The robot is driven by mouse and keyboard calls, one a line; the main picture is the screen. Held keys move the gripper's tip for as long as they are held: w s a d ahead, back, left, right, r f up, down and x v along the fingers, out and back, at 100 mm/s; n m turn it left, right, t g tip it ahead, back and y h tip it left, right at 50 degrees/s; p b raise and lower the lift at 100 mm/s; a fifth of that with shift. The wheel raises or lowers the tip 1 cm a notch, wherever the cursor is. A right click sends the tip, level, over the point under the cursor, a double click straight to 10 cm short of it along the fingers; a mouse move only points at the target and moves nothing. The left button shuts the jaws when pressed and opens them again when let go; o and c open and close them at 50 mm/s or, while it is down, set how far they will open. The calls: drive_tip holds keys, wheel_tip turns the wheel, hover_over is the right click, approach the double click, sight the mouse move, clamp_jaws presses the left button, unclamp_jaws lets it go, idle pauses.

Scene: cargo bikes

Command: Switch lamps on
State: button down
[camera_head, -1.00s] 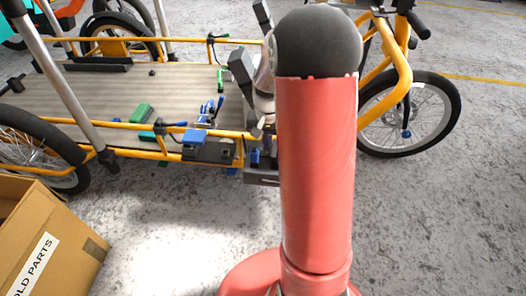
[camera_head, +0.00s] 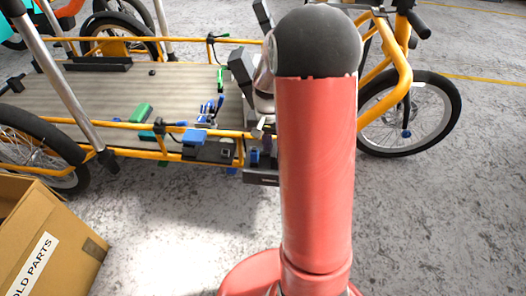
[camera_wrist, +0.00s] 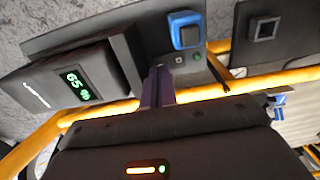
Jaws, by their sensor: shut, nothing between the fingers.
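In the wrist view a dark control box (camera_wrist: 128,60) carries a green lit readout (camera_wrist: 75,84) that looks like 65. Beside it is a blue switch (camera_wrist: 185,29), with a small power mark and a green dot below it. My gripper (camera_wrist: 157,72) shows as narrow purple fingers, shut and empty, pointing at the box near the blue switch. I cannot tell if they touch it. In the head view my arm hides most of the gripper. A small blue part (camera_head: 254,156) shows at the front of the yellow cargo bike (camera_head: 221,134). No lamp is clearly recognisable.
A dark plate with a square socket (camera_wrist: 264,28) sits right of the switch. Yellow frame tubes (camera_wrist: 250,82) run close to my gripper. Blue and green tools lie on the cargo deck (camera_head: 95,90). A cardboard box (camera_head: 70,245) stands at lower left. The floor at right is clear.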

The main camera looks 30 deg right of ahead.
drive_tip(key=shift+f+b, duration=0.55)
drive_tip(key=shift+f, duration=0.25)
drive_tip(key=shift+r+p, duration=2.85)
drive_tip(key=shift+r, duration=0.75)
drive_tip(key=s+a+r+n+t, duration=0.2)
drive_tip(key=s+a+r, duration=0.2)
drive_tip(key=r, duration=0.3)
drive_tip(key=s+a+r+n+t, duration=0.1)
drive_tip(key=s+a+r, duration=0.4)
drive_tip(key=r, duration=0.2)
drive_tip(key=s+a+r+n+t+p, duration=0.1)
drive_tip(key=s+a+r+n+t, duration=0.1)
drive_tip(key=s, duration=0.9)
drive_tip(key=shift+a+r+n+t, duration=0.3)
drive_tip(key=shift+a+r+n, duration=0.6)
drive_tip(key=shift+a+r, duration=0.55)
